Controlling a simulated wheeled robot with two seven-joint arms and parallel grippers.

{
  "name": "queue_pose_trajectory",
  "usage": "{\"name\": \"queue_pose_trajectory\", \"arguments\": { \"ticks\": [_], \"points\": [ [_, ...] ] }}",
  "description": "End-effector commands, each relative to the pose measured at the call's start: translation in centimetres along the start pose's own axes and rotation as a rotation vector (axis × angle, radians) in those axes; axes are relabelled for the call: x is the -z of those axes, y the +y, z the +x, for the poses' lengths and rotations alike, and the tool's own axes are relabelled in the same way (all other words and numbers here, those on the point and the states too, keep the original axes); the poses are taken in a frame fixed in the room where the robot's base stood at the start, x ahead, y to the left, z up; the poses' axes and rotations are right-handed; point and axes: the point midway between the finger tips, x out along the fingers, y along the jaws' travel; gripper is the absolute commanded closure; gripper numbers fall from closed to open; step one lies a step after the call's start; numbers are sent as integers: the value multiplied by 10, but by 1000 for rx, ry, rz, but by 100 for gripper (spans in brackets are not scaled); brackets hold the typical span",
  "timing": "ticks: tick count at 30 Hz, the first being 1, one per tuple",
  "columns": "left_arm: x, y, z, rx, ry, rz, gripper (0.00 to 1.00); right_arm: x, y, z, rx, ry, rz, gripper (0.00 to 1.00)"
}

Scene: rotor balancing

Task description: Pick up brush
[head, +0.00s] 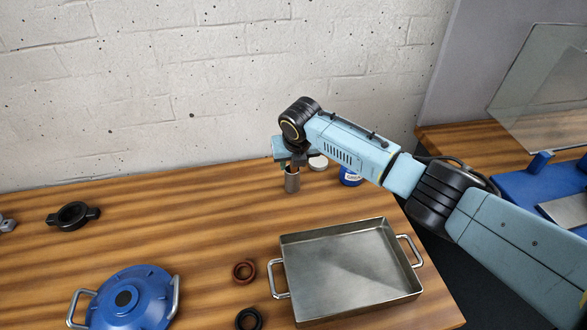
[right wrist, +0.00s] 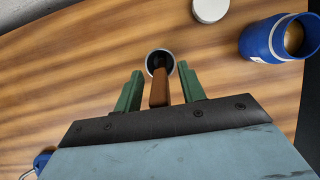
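The brush (right wrist: 159,88) shows a brown handle that stands in a metal cup (head: 292,181); its bristle end is hidden inside. The cup's round rim (right wrist: 151,56) also shows in the right wrist view. My right gripper (right wrist: 160,85) is open above the cup, with its green fingers on either side of the handle and a gap to it on each side. In the head view the right gripper (head: 291,161) is over the cup and hides most of the brush. My left gripper is not in view.
A blue jar (head: 350,177), open on top, and a white lid (head: 318,163) are right of the cup. A metal tray (head: 350,262) stands in front. A blue rotor housing (head: 138,300), brown ring (head: 244,272) and black ring (head: 248,319) lie nearer.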

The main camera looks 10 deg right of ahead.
Motion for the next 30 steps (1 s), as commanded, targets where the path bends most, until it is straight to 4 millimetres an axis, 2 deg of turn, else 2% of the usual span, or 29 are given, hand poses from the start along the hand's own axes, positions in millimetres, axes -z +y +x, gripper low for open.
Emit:
{"name": "queue_pose_trajectory", "arguments": {
  "ticks": [4,5,12,14,23,26,30],
  "points": [
    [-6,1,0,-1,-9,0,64,0,0,-1,0,-1,0,60],
    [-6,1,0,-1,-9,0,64,0,0,-1,0,-1,0,63],
    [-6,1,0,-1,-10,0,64,0,0,-1,0,-1,0,94],
    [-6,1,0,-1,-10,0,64,0,0,-1,0,-1,0,100],
    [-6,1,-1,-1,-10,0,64,-1,0,-3,0,-1,0,100],
    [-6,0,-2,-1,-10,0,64,-6,0,-12,-1,-4,0,100],
    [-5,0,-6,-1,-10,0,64,-17,0,-37,-1,-5,0,100]
  ]
}}
